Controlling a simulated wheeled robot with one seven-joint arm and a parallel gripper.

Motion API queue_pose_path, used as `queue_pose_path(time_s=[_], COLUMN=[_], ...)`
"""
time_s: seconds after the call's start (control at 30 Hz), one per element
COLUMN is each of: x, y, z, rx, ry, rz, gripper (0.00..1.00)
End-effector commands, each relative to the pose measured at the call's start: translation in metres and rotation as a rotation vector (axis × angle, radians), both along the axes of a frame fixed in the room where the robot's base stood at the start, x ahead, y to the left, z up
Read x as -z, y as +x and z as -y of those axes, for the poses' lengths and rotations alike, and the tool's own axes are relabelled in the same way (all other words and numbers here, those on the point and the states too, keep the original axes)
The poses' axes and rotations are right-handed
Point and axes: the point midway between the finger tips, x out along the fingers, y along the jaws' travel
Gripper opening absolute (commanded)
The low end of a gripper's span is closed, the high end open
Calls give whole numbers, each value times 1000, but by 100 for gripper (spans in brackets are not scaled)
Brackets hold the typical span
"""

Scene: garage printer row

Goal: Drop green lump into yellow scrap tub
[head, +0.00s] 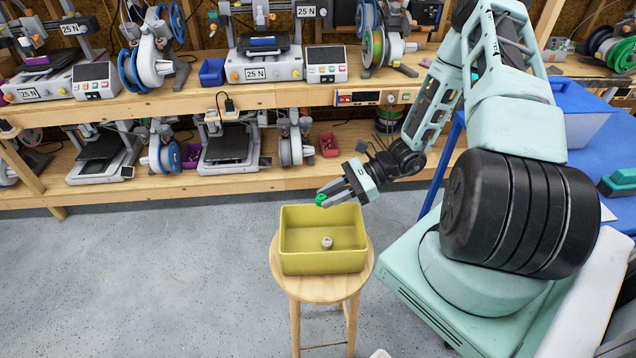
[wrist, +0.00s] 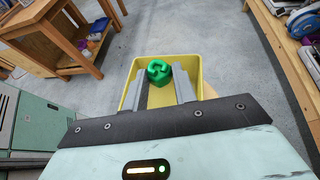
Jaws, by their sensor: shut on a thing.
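The green lump (head: 320,199) is between the fingertips of my gripper (head: 328,195), which is shut on it. In the wrist view the green lump (wrist: 159,72) shows between the two grey fingers, with the yellow scrap tub (wrist: 190,64) behind and below it. In the head view the yellow scrap tub (head: 322,262) stands on a round wooden stool. My gripper is above the tub's back rim. A small pale lump (head: 327,243) lies inside the tub on its floor.
The wooden stool (head: 275,264) stands on open grey floor. Behind it is a two-level wooden bench (head: 250,184) with several printers and spools. A blue table (head: 590,140) is at the right.

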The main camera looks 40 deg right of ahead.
Motion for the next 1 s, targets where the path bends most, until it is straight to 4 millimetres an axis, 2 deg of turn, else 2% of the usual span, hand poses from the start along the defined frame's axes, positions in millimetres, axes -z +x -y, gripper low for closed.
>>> queue_pose_path(time_s=[0.17,0.6,0.93,0.97,1.0], x=[11,57,59,59,59], y=[0,0,0,0,0], z=[0,0,0,0,0], rx=[0,-1,0,0,0], ry=[0,1,0,0,0], rz=[-1,-1,0,0,0], gripper=[6,6,6,30,41])
